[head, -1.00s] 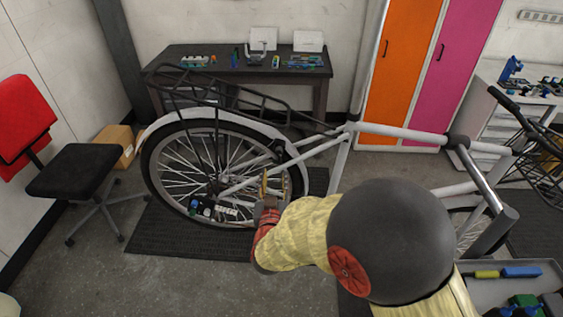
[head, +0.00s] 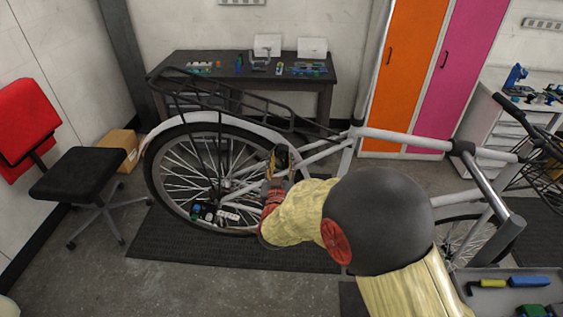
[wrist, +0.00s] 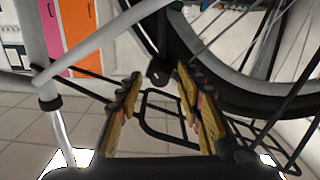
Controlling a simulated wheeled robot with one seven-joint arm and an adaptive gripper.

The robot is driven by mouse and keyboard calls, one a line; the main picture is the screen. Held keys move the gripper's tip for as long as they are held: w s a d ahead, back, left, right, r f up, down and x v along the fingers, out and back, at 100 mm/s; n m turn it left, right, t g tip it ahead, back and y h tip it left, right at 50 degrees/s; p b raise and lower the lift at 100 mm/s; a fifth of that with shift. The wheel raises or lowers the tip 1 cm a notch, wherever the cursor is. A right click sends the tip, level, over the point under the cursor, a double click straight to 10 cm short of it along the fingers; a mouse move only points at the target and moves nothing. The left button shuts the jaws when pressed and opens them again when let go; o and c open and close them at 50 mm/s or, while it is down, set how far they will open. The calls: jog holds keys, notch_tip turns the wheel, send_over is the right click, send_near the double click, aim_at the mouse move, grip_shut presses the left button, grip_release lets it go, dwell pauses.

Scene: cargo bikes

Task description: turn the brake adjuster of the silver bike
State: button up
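The silver bike (head: 395,136) stands side-on across the head view, its rear wheel at the left and its handlebar at the right. My gripper (head: 281,158) is beside the rear wheel, near the thin frame tubes. In the wrist view my gripper (wrist: 158,75) has its two yellow-and-dark fingers spread apart. A small dark fitting (wrist: 158,73) on the bike shows between the fingertips; I cannot tell whether it is the brake adjuster or whether a finger touches it. The tyre (wrist: 225,80) lies just past the right finger. In the head view my arm hides part of the bike.
A black rear rack (head: 225,97) sits over the wheel. A dark workbench (head: 318,86) with small items stands behind. A red-and-black chair (head: 75,172) is at the left, and a tray (head: 485,300) of tools is at the lower right. The left floor is partly clear.

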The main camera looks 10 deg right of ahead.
jog(key=shift+c, duration=0.5)
jog(key=c, duration=0.7)
grip_shut()
jog(key=n+p, duration=0.2)
jog(key=n, duration=0.2)
jog(key=shift+n, duration=0.3)
jog(key=n+p, duration=0.2)
jog(key=n, duration=0.2)
jog(key=shift+a+n, duration=0.1)
jog(key=shift+n, duration=0.2)
jog(key=n+p, duration=0.2)
jog(key=n, duration=0.2)
jog(key=shift+n, duration=0.3)
jog(key=shift+f+n+p, duration=0.1)
jog(key=shift+n+p, duration=0.8)
jog(key=shift+n, duration=1.1)
